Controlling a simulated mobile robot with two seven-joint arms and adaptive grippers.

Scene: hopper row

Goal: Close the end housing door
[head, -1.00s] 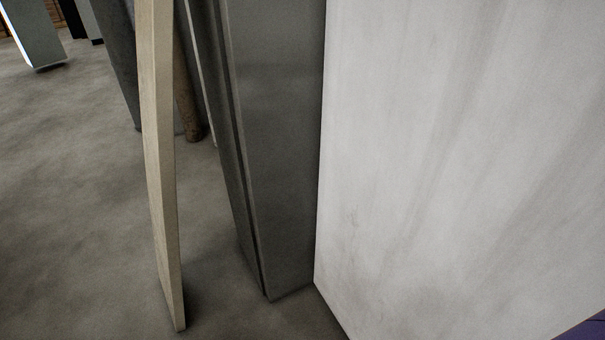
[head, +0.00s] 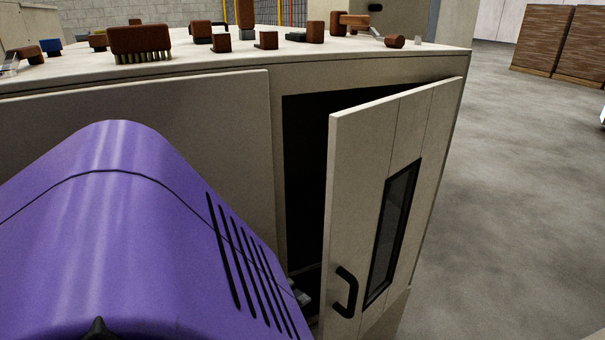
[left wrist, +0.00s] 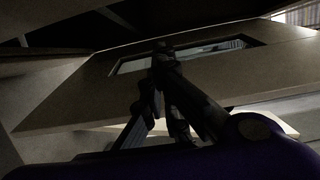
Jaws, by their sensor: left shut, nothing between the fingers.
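The end housing door (head: 395,160) is pale beige with a dark window slot and a black handle (head: 346,292) near its free edge. It stands ajar, hinged at its right side, with the dark opening (head: 305,170) showing at its left. My left gripper (head: 300,294) is mostly hidden behind my purple arm, low at the opening beside the door's free edge. In the left wrist view my left gripper (left wrist: 162,55) is dark and shut, with a panel with a window slot, likely the door (left wrist: 90,90), behind it. Contact cannot be told. My right gripper is out of view.
The housing top (head: 230,58) carries several brown brushes and blocks. A closed flat panel (head: 200,110) lies left of the opening. Brown stacks (head: 541,42) stand far right, and open concrete floor (head: 520,200) lies right of the door.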

